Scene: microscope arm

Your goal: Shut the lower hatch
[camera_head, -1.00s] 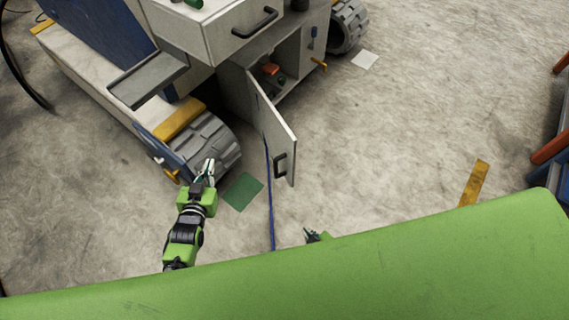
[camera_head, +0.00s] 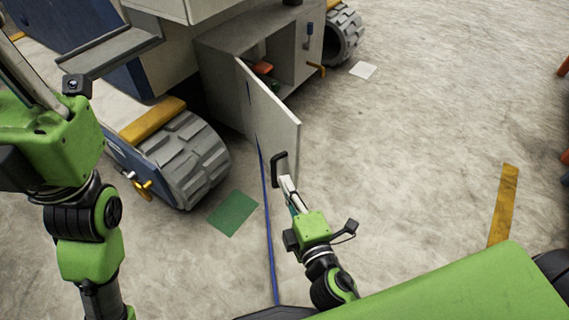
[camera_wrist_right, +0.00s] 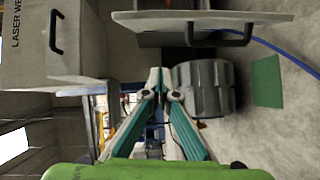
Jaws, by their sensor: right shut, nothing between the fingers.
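The lower hatch (camera_head: 270,120) is a pale grey door with a dark handle (camera_head: 279,168). It stands swung out from the cabinet, whose compartment is open. The hatch also shows edge-on at the top of the right wrist view (camera_wrist_right: 185,20). My right gripper (camera_head: 287,183) overlaps the handle in the head view. In the right wrist view its fingertips (camera_wrist_right: 158,72) are together and empty, apart from the handle (camera_wrist_right: 236,38); I cannot tell if it touches the hatch. My left arm is at the left edge; its fingers do not show clearly.
A treaded wheel (camera_head: 188,160) is left of the hatch, with a yellow step (camera_head: 152,118) above it. A blue cable (camera_head: 267,220) runs along the floor below the hatch. A green sheet (camera_head: 233,213) lies beside it. Floor right of the hatch is mostly clear.

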